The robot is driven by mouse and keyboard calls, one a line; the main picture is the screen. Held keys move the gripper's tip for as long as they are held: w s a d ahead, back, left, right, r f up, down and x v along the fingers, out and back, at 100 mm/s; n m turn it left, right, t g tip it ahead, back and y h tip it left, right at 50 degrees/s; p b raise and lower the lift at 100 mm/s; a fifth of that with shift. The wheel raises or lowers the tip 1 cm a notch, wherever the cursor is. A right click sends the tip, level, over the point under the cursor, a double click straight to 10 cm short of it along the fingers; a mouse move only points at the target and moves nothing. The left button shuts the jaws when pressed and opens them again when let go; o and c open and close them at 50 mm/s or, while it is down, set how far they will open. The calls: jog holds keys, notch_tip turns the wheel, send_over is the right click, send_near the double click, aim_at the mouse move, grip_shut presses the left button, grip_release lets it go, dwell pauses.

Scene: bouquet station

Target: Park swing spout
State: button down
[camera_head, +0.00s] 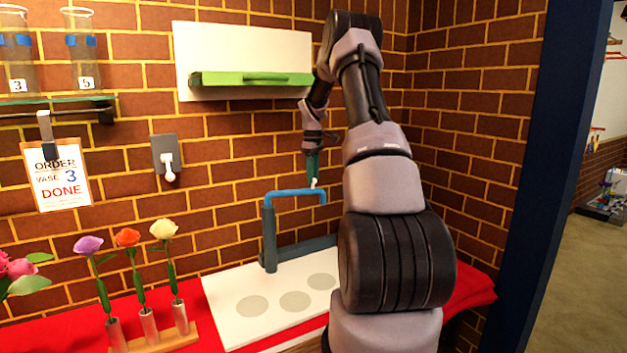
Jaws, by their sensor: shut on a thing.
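The blue swing spout (293,194) stands on an upright post at the back of the white board. Its horizontal arm points right, and its short end bends down above the right part of the board. My gripper (313,183) reaches down from above near the outer end of the spout. It is shut on a small white piece at the top of the spout; the fingertips are small in view and the exact grip is hard to make out.
The white board (225,294) has three grey circles. Left of it, a wooden rack (165,341) holds purple, orange and yellow flowers in metal tubes. An order card (57,180) reads "VASE 3 DONE".

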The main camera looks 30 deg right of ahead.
jog(key=shift+w+d+n, duration=0.15)
jog(key=shift+w+n, duration=0.6)
jog(key=shift+w, duration=0.3)
jog(key=shift+w+d+n, duration=0.15)
jog(key=shift+w+n, duration=0.6)
jog(key=shift+w, duration=0.3)
jog(key=c, duration=0.6)
grip_release()
